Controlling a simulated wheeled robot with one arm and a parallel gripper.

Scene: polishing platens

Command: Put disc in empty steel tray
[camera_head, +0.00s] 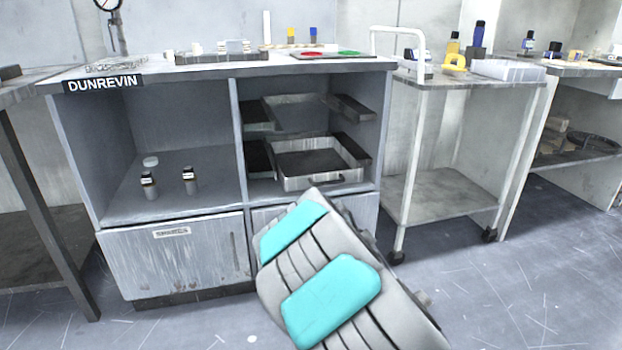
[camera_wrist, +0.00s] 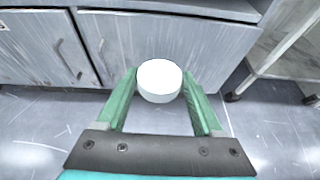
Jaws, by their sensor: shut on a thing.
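A white round disc (camera_wrist: 159,81) is held between the two green fingers of my gripper (camera_wrist: 159,75) in the wrist view. The gripper is shut on it, above the floor in front of the cabinet doors. In the head view my arm fills the lower middle and I cannot make out the disc. A steel tray (camera_head: 322,181) sits low in the cabinet's right compartment. Its visible inside is dark and looks empty. Another tray-like steel piece (camera_head: 290,99) sits above it; its contents are hard to tell.
The cabinet (camera_head: 158,211) has an open left compartment with small dark bottles (camera_head: 190,181). Dark side ledges (camera_head: 350,107) flank the trays. A white trolley (camera_head: 446,193) stands to the right. A red-and-green panel (camera_head: 325,54) lies on the cabinet top. Floor in front is clear.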

